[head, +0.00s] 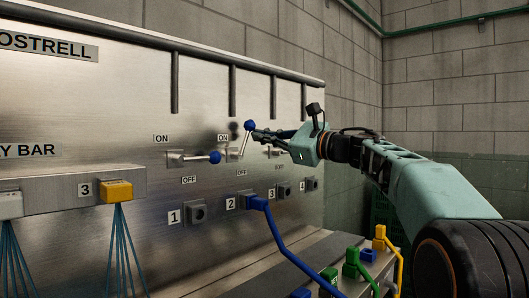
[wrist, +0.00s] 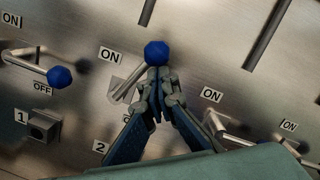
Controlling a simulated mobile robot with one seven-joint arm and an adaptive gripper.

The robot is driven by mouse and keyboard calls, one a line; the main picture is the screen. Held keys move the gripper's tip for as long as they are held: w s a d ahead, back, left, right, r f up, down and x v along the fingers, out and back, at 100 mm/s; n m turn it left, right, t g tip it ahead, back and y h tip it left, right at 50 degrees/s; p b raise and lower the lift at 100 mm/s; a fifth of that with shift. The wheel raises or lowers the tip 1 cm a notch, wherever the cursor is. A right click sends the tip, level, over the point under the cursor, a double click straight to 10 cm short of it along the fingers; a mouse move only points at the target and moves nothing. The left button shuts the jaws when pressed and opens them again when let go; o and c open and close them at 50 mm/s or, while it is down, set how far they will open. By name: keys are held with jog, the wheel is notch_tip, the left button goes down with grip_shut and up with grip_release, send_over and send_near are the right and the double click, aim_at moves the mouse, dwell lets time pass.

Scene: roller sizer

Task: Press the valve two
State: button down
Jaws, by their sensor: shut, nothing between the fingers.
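The second valve's lever, with a blue ball knob (head: 250,125), stands on the steel panel above the socket marked 2. It points upward, near its ON label. My gripper (head: 257,135) is shut and empty, reaching in from the right with its fingertips at this lever. In the wrist view the fingertips (wrist: 158,74) sit just below the blue knob (wrist: 157,52) and beside the lever shaft. They look close to it or touching; I cannot tell which. The fingers hide part of the valve's base in the wrist view.
The first valve's lever (head: 214,157) points sideways to the left of valve two. More levers lie right of it, partly hidden by my gripper. A blue plug (head: 258,203) with a cable sits in socket 2. Green and yellow plugs (head: 352,262) stand on the lower ledge.

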jog(key=shift+s+a+r+n+b, duration=0.25)
jog(key=shift+n+b, duration=0.05)
jog(key=shift+n, duration=0.4)
jog(key=shift+s+a+r+n+b, duration=0.2)
jog(key=shift+s+n+b, duration=0.1)
jog(key=shift+n, duration=0.4)
